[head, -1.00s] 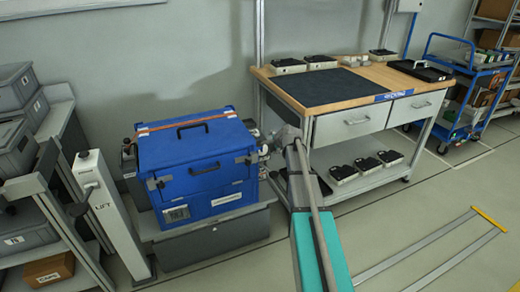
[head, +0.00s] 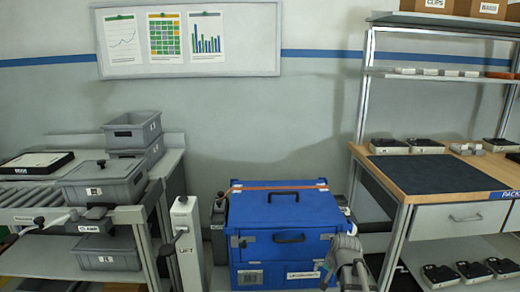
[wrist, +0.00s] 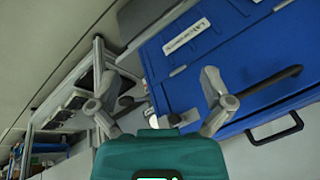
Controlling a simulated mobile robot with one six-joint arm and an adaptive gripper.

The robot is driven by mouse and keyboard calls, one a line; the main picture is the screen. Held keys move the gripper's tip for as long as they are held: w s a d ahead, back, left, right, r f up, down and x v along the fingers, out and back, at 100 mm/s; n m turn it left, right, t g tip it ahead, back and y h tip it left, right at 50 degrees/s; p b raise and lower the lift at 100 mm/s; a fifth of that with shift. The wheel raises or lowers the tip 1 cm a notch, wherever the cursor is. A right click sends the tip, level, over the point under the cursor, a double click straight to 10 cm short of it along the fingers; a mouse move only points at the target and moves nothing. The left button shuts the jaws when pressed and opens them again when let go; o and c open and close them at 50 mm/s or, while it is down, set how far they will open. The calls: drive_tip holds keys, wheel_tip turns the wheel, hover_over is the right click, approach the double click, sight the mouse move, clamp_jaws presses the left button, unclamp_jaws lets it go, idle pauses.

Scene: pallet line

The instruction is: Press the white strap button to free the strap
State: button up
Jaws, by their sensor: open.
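A blue case (head: 288,215) stands shut with an orange strap (head: 285,188) across its lid. The strap's right end drops out of sight at the case's right side, where small pale fittings (head: 345,211) show. I cannot make out the white strap button in the head view. My gripper (head: 345,248) is at the case's right front edge. In the wrist view the case (wrist: 215,45) appears tilted, and my open gripper (wrist: 160,84) has its fingers spread and empty. A small white piece (wrist: 174,119) shows between the finger bases; I cannot tell if it is the button.
A white post marked LIFT (head: 187,245) stands left of the case. A packing bench (head: 425,178) with a dark mat stands close on the right. Its leg is near my arm.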

drive_tip(key=s+a+f+n+g+h, duration=0.1)
drive_tip(key=s+a+n+g, duration=0.35)
drive_tip(key=s, duration=0.85)
wheel_tip(320, 180, up, 24)
drive_tip(key=s+a+n+p, duration=0.1)
drive_tip(key=p, duration=2.3)
drive_tip(key=shift+n+t, duration=0.35)
drive_tip(key=shift+f, duration=0.1)
